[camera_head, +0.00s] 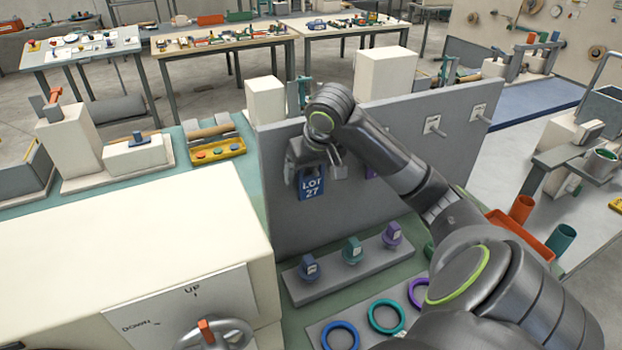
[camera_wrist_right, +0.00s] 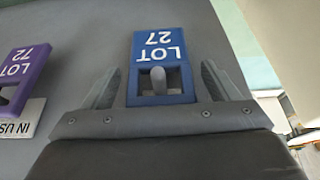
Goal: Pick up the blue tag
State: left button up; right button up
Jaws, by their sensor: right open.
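The blue tag (camera_head: 312,187) reads "LOT 27" and hangs on the grey upright panel (camera_head: 285,225). In the right wrist view the blue tag (camera_wrist_right: 157,45) hangs on a peg (camera_wrist_right: 158,78) through its square opening. My right gripper (camera_head: 318,170) is at the tag's upper part, and its two fingers (camera_wrist_right: 162,85) stand open on either side of the tag, with small gaps visible. The gripper hides part of the tag in the head view. My left gripper is not in view.
A purple tag (camera_wrist_right: 20,72) reading "LOT 72" hangs beside the blue one. Below the panel stand a grey rack (camera_head: 335,279) with several coloured knobs and a row of coloured rings (camera_head: 340,336). A cream machine (camera_head: 150,240) stands at the left.

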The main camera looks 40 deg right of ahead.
jog(key=c, duration=1.1)
jog(key=shift+r, duration=0.1)
